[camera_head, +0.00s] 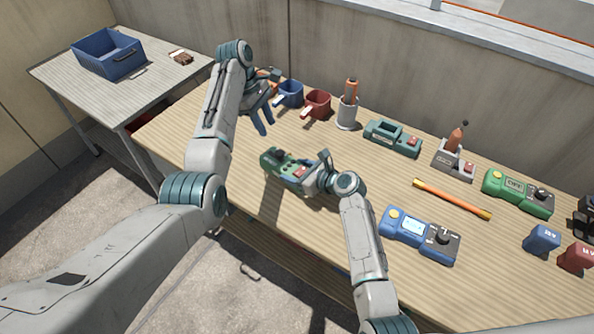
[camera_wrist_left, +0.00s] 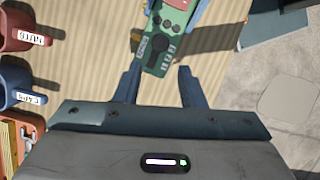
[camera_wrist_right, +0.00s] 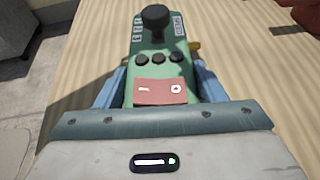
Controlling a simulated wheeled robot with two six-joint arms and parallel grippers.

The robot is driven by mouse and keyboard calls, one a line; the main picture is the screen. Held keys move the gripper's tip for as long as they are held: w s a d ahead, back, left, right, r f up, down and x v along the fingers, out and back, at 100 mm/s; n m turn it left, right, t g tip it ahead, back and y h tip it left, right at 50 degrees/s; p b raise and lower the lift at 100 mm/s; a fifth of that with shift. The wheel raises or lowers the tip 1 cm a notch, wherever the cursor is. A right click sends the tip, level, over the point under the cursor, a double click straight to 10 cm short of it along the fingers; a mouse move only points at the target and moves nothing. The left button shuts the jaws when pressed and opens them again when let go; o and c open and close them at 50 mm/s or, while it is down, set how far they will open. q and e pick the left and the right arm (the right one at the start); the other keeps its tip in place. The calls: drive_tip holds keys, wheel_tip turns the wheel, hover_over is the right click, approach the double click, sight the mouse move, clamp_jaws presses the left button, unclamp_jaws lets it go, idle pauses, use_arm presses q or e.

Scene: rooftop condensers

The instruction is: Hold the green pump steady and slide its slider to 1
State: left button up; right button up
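The green pump (camera_head: 274,158) lies on the wooden table at the middle. In the right wrist view the pump (camera_wrist_right: 158,62) has a black knob, three dark buttons, a red rocker switch marked with a dash and O, and a yellow tab (camera_wrist_right: 194,45) at its right side.
Blue mug (camera_head: 290,92), red mug (camera_head: 316,103) and a grey holder (camera_head: 347,113) stand behind. A teal device (camera_head: 393,138), an orange rod (camera_head: 450,198), a blue meter (camera_head: 405,226) and another green device (camera_head: 518,194) lie to the right. A blue bin (camera_head: 108,55) is on the side table.

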drive_tip(key=c, duration=0.3)
use_arm(q)
drive_tip(key=shift+o, duration=0.8)
use_arm(e)
drive_tip(key=shift+c, duration=1)
use_arm(q)
drive_tip(key=shift+o, duration=0.5)
drive_tip(key=shift+f, duration=0.15)
drive_tip(key=n+t+h, duration=0.8)
drive_tip(key=n+t, duration=0.1)
drive_tip(key=n, duration=0.3)
approach(278, 153)
drive_tip(key=shift+m, duration=0.3)
drive_tip(key=x, duration=0.8)
drive_tip(key=shift+d, duration=0.2)
